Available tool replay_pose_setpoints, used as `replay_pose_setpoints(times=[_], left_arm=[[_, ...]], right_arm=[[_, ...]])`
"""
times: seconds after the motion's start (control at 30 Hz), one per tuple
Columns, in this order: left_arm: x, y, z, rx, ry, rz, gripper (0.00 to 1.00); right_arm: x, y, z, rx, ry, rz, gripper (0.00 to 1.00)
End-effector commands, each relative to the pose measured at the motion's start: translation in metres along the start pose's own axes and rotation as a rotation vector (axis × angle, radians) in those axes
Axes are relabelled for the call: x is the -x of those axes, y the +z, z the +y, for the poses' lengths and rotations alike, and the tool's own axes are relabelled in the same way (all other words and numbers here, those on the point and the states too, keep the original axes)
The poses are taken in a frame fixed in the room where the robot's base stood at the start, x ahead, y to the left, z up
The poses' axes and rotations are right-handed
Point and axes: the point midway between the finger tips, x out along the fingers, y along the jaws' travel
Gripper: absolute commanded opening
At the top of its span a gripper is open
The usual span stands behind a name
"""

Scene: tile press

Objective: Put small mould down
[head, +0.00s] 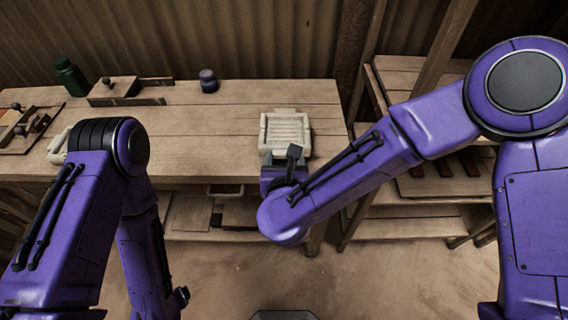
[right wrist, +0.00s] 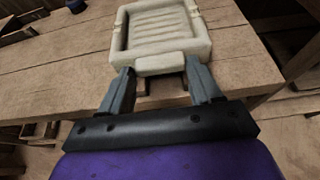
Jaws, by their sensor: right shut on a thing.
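The small mould (head: 284,120) is a pale, square, tray-like block with a raised rim and a ridged floor. It is at the front right of the wooden table (head: 200,140). In the right wrist view the mould (right wrist: 158,66) has a tab on its near side, between the two fingers. My right gripper (right wrist: 160,82) is shut on that tab. I cannot tell whether the mould touches the tabletop. In the head view my right arm hides most of the right gripper (head: 280,165). My left arm comes in at the left, and its fingers are not clearly seen.
A dark jar (head: 208,81), a wooden box with a knob (head: 115,88) and a green bottle (head: 70,76) stand along the back of the table. A tray of tools (head: 25,128) lies at the far left. Shelves (head: 430,185) stand at the right. The middle tabletop is clear.

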Motion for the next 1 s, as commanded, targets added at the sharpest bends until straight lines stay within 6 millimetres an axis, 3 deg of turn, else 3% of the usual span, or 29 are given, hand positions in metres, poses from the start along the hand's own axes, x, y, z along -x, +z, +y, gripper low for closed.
replay_pose_setpoints(times=[0.13,0.47,0.5,0.57,0.87,1.0], left_arm=[[0.005,-0.002,0.0,0.0,0.0,0.0,0.86],[0.001,0.0,0.0,0.0,0.0,0.0,0.86],[0.0,0.0,0.0,0.0,0.0,0.0,0.86],[0.002,-0.001,0.0,0.0,0.0,0.0,0.86],[0.003,-0.001,0.0,0.0,0.0,0.0,0.86],[0.002,-0.001,0.0,0.0,0.001,0.0,0.86]], right_arm=[[-0.005,-0.014,0.002,0.001,0.004,-0.003,0.0],[-0.007,-0.019,0.002,-0.001,0.003,-0.003,0.0],[-0.007,-0.02,0.001,0.0,0.003,0.001,0.67],[-0.007,-0.019,0.001,0.001,0.003,0.0,0.86],[-0.006,-0.018,0.001,0.001,0.003,0.0,0.89],[0.008,-0.017,0.002,0.001,0.005,0.0,0.89]])
